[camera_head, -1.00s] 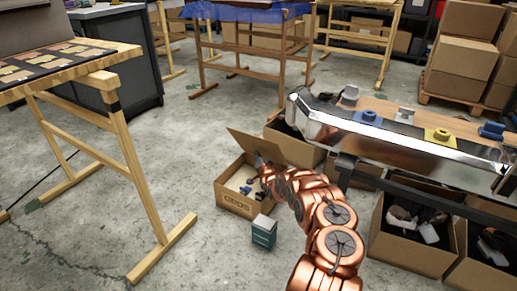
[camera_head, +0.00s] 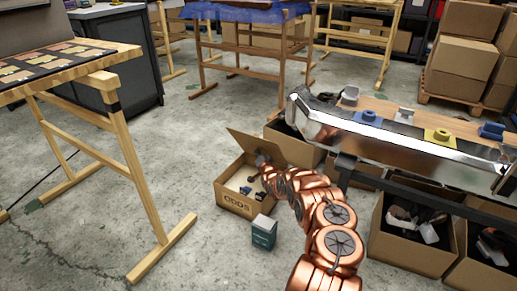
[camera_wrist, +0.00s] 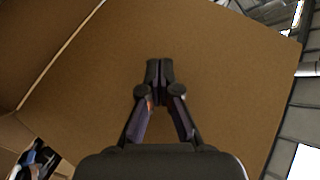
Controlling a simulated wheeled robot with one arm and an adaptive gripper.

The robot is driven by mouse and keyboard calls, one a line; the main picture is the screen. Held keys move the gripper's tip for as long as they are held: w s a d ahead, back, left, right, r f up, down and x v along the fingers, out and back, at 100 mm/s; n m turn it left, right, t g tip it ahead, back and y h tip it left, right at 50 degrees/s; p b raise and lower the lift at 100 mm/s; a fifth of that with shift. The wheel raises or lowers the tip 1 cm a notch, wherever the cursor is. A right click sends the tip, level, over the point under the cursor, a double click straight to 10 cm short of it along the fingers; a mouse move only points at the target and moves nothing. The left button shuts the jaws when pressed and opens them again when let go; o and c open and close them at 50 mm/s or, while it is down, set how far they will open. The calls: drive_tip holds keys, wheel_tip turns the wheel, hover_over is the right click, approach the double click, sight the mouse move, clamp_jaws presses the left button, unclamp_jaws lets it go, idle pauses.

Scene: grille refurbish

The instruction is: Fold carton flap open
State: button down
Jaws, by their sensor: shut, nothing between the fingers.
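The open carton marked "ODDS" (camera_head: 236,203) stands on the floor, with small dark and light items inside. Its raised flap (camera_head: 252,144) stands up and leans outward at the back. In the wrist view the brown flap (camera_wrist: 215,60) fills most of the picture. My gripper (camera_wrist: 160,68) is shut and empty, its fingertips in front of the flap's inner face; I cannot tell whether they touch. In the head view my gripper (camera_head: 262,159) is small, beside the flap above the carton, partly hidden by my copper arm.
A teal box (camera_head: 263,232) stands on the floor in front of the carton. Another carton (camera_head: 293,149) stands close behind, near the bench with the shiny metal part (camera_head: 395,140). A wooden trestle (camera_head: 133,175) is at left, with clear floor between.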

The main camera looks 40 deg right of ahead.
sight(263, 149)
drive_tip(key=shift+w+d+r, duration=0.15)
drive_tip(key=shift+d+r, duration=0.15)
drive_tip(key=shift+d, duration=0.2)
drive_tip(key=shift+w+d+r, duration=0.15)
drive_tip(key=shift+d+r, duration=0.15)
drive_tip(key=shift+d, duration=0.25)
drive_tip(key=shift+w+d+r, duration=0.15)
drive_tip(key=shift+d+r, duration=0.1)
drive_tip(key=shift+d, duration=0.25)
drive_tip(key=shift+w+d+b, duration=0.1)
drive_tip(key=shift+d+b, duration=0.1)
drive_tip(key=shift+b, duration=0.25)
drive_tip(key=shift+a, duration=0.15)
drive_tip(key=shift+s+a+f+p, duration=0.1)
drive_tip(key=shift+s+a+p, duration=0.15)
drive_tip(key=shift+a+p, duration=0.8)
drive_tip(key=shift+s+f, duration=0.15)
drive_tip(key=shift+f, duration=0.1)
drive_tip(key=shift+p, duration=0.35)
